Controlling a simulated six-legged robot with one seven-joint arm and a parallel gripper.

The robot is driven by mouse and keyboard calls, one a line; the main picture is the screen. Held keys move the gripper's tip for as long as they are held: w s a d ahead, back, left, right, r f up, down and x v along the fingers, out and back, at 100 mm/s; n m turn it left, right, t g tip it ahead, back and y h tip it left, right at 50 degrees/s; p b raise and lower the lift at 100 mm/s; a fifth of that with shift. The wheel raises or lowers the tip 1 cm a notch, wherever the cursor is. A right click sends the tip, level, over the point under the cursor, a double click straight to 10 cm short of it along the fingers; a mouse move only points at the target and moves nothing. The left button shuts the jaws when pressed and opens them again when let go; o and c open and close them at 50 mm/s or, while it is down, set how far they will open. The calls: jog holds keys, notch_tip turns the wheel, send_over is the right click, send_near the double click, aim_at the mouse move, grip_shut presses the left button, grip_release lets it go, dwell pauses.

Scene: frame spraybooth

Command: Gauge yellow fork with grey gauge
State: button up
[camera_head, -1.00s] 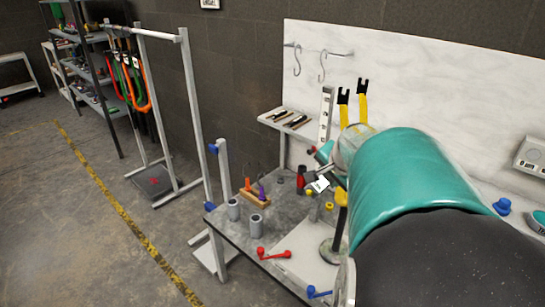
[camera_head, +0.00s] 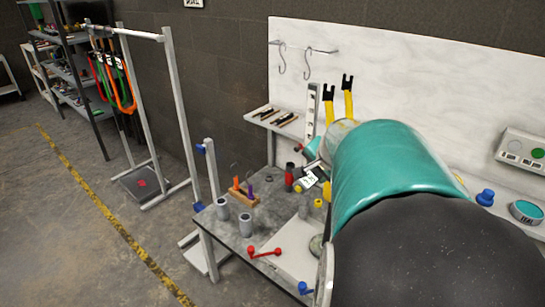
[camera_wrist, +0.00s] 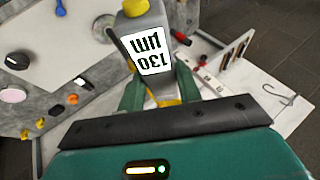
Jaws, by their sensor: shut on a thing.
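My gripper (camera_wrist: 158,78) is shut on the grey gauge (camera_wrist: 136,10), which carries a white label reading "130 µm" in the wrist view. In the head view the gauge's white label (camera_head: 308,181) shows above the bench, at the end of my teal arm. Two yellow forks (camera_head: 348,97) with black forked tips stand upright behind my arm, against the white panel; their lower ends are hidden. A round grey base (camera_head: 316,244) shows partly beside my arm on a white board. I cannot tell which fork is the task's.
The grey bench (camera_head: 231,236) holds two grey cylinders (camera_head: 245,224), a wooden block with coloured tools (camera_head: 243,195), and a red double-ended handle (camera_head: 265,253). A rack with hanging orange and green frames (camera_head: 122,90) stands left.

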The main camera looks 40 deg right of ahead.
aim_at(299, 188)
dwell(0.3)
jog(key=shift+s+a, duration=0.2)
jog(key=shift+a, duration=1.8)
jog(key=shift+s+a, duration=0.2)
jog(key=shift+a, duration=1.8)
